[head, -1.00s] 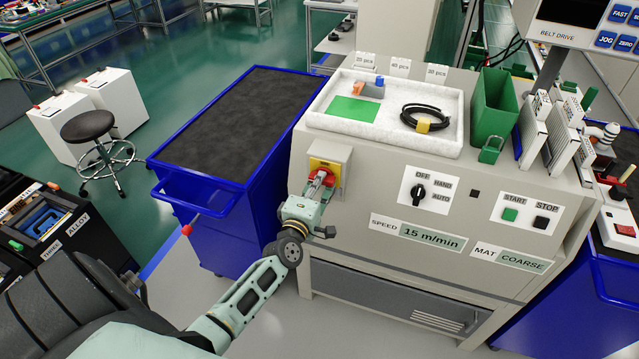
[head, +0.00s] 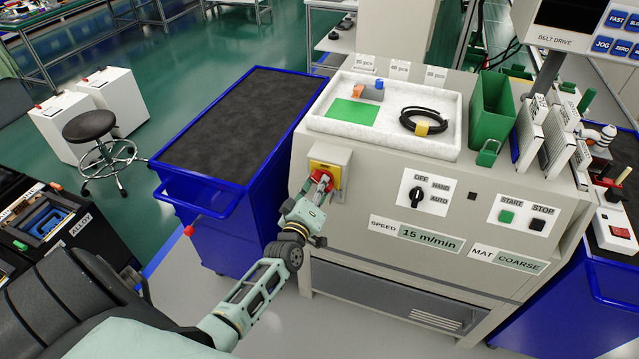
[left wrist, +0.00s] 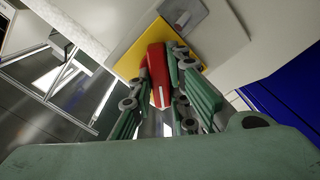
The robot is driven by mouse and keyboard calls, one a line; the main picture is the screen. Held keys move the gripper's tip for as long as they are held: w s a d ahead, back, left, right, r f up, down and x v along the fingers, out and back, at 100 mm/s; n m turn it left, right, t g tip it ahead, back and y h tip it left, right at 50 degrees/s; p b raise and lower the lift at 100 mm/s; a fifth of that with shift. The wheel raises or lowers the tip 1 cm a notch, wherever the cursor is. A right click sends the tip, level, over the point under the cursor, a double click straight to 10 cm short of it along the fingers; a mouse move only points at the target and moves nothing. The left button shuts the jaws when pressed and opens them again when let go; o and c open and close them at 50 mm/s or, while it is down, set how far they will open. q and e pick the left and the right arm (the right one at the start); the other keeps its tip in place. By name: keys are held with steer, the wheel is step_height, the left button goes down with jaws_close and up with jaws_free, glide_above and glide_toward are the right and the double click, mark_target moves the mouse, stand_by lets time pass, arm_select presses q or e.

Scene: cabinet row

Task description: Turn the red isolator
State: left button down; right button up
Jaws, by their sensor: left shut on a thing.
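The red isolator (head: 323,178) is a red handle on a yellow plate (head: 331,169), on a grey box at the left of the machine's front. My left gripper (head: 318,186) is at the handle and hides part of it in the head view. In the left wrist view the red isolator handle (left wrist: 158,75) stands between the two fingers of my left gripper (left wrist: 160,92), which is shut on it. The yellow plate (left wrist: 133,57) shows behind it, tilted in that picture. My right gripper is not in view.
A selector switch (head: 417,195) and START (head: 506,216) and STOP (head: 538,224) buttons are on the same front panel. A white tray (head: 385,148) lies on top. A blue cart (head: 232,190) stands close on the left. A stool (head: 90,128) is farther off.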

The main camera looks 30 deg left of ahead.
arm_select(q)
steer(key=shift+f+m+p, duration=0.15)
steer(key=shift+m+p, duration=0.65)
steer(key=shift+m, duration=4.4)
steer(key=c, duration=1.7)
jaws_free()
steer(key=v, duration=1.2)
steer(key=shift+s, duration=0.1)
